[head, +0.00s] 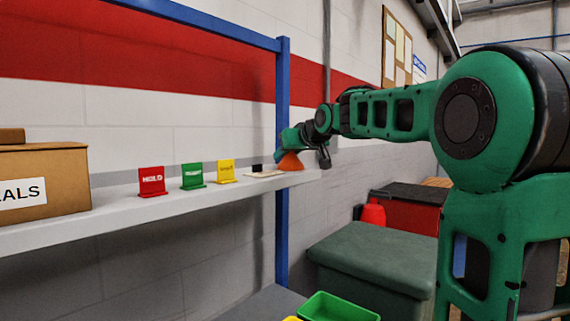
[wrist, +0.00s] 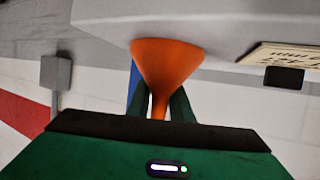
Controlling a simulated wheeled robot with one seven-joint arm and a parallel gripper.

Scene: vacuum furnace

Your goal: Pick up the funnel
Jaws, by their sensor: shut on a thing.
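The orange funnel (head: 290,161) is at the right end of the long white shelf, beside the blue post. It also shows in the wrist view (wrist: 166,65), with its wide mouth against or very near the shelf surface and its narrow stem toward my gripper. My gripper (wrist: 160,100) is shut on the funnel, with its green fingers on either side of the stem. In the head view my gripper (head: 298,140) is above the funnel and hides its upper part. I cannot tell whether the funnel still touches the shelf.
A pale plate with a black block (head: 262,172) lies just left of the funnel. Yellow (head: 226,171), green (head: 192,176) and red (head: 152,181) signs stand farther left on the shelf (head: 110,212), then a cardboard box (head: 45,180). The blue post (head: 282,80) is close behind.

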